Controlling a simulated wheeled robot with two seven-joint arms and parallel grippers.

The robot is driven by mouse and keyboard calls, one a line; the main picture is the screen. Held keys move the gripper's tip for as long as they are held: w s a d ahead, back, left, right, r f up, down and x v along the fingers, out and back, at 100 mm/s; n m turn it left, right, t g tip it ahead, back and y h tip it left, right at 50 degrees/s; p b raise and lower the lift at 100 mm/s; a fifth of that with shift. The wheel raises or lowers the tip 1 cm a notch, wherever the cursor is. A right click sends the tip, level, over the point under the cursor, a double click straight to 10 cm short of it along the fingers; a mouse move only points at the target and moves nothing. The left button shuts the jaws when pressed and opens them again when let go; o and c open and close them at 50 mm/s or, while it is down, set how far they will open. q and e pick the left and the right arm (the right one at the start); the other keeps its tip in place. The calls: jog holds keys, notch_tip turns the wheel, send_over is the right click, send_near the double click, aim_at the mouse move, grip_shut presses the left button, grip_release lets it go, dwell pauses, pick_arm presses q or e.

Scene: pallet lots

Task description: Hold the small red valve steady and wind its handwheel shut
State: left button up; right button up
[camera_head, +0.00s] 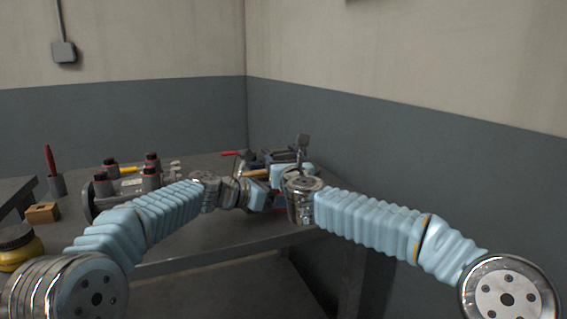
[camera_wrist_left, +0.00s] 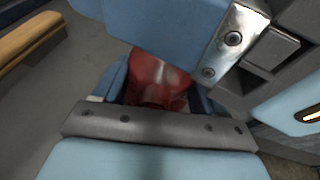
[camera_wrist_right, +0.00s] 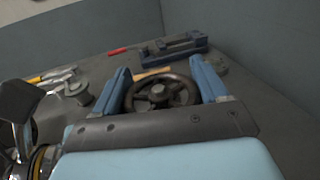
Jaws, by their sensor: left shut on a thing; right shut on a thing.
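The small red valve (camera_wrist_left: 158,82) shows in the left wrist view, between the blue fingers of my left gripper (camera_wrist_left: 160,92), which is shut on its body. Part of the valve is hidden behind a blue and metal gripper part. The dark handwheel (camera_wrist_right: 157,91) shows in the right wrist view between the two blue fingers of my right gripper (camera_wrist_right: 160,84), which is shut on it. In the head view my right gripper (camera_head: 290,172) is above and close to my left gripper (camera_head: 260,195), and they hide most of the valve.
The grey table (camera_head: 195,240) carries a dark blue vise-like tool (camera_wrist_right: 180,46), a red-handled tool (camera_wrist_right: 118,51) and a wooden handle (camera_wrist_right: 152,73) behind the wheel. At left stand a wooden block (camera_head: 42,213) and a yellow jar (camera_head: 20,250). Walls close off the back and right.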

jog(key=shift+d+m+h, duration=0.15)
jog(key=shift+m+h, duration=0.45)
jog(key=shift+h, duration=0.35)
jog(key=shift+d+m+h, duration=0.1)
jog(key=shift+m+h, duration=0.5)
jog(key=shift+h, duration=0.35)
jog(key=o, duration=1.1)
jog(key=shift+s, duration=0.1)
jog(key=s, duration=1.1)
jog(key=shift+s+a, duration=0.2)
jog(key=shift+s, duration=0.2)
